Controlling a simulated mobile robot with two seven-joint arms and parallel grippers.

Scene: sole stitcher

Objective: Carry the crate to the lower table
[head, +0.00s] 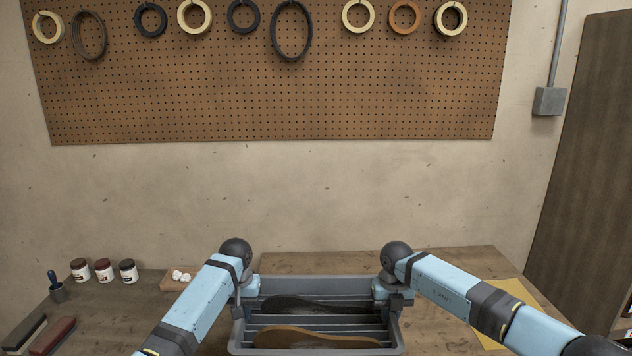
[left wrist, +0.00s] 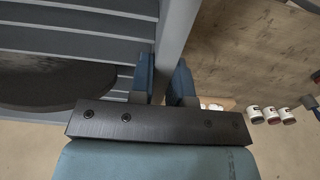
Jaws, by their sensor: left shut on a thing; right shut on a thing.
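A grey crate (head: 238,335) with slatted dividers is at the bottom middle of the head view, between my two arms. A black sole (head: 310,306) and a brown sole (head: 310,338) lie in it. My left gripper (head: 245,298) is at the crate's left wall; in the left wrist view its fingers (left wrist: 165,80) are on either side of the crate's wall (left wrist: 174,35), shut on it. My right gripper (head: 393,295) is shut on the crate's right wall. Its fingertips are partly hidden. I cannot tell whether the crate touches the table below.
A wooden table (head: 130,310) spans the front. A yellow sheet (head: 510,300) lies at right. A pegboard (head: 270,90) hangs on the wall behind.

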